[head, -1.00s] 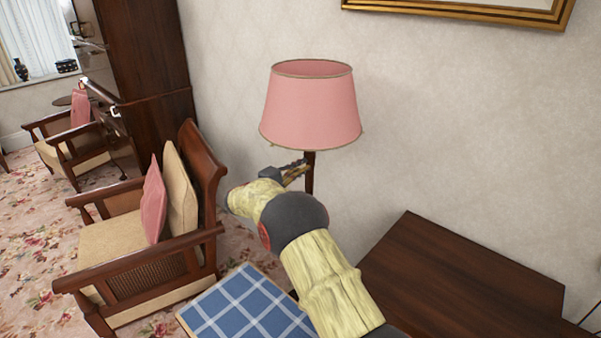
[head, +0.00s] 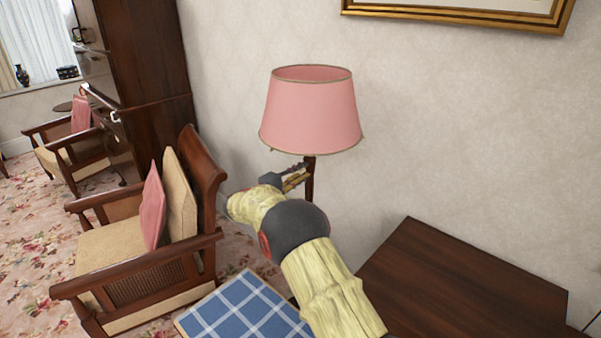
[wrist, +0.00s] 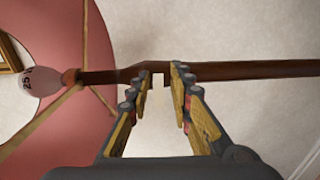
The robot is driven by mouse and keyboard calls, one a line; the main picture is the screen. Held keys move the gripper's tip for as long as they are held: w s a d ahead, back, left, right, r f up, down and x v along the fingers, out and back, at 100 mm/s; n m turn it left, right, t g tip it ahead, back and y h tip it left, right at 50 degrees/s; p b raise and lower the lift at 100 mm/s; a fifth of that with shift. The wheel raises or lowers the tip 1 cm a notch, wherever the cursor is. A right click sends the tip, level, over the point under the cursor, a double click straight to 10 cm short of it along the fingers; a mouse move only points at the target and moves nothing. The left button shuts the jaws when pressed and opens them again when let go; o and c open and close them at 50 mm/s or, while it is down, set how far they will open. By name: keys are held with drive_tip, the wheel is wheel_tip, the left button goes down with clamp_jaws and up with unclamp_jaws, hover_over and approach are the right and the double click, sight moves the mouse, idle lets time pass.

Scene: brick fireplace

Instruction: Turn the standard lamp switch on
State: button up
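The standard lamp has a pink shade (head: 311,112) on a dark wooden pole (head: 309,180), against the wall. In the wrist view the pole (wrist: 270,70) runs across the picture, with the bulb (wrist: 38,82) at the left inside the shade (wrist: 70,130). My gripper (head: 302,170) is just below the shade at the pole. In the wrist view my gripper (wrist: 158,80) is open, its two fingers apart, with the tips at the pole. A small notch or block shows on the pole between the tips; I cannot tell whether it is the switch or whether anything touches.
A wooden armchair (head: 140,270) with pink and cream cushions stands left of the lamp. A blue checked surface (head: 245,310) lies below my arm. A dark wooden table (head: 460,280) is at the right. A gold picture frame (head: 470,14) hangs above.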

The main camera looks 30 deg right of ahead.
drive_tip(key=shift+o, duration=0.4)
drive_tip(key=v, duration=1.2)
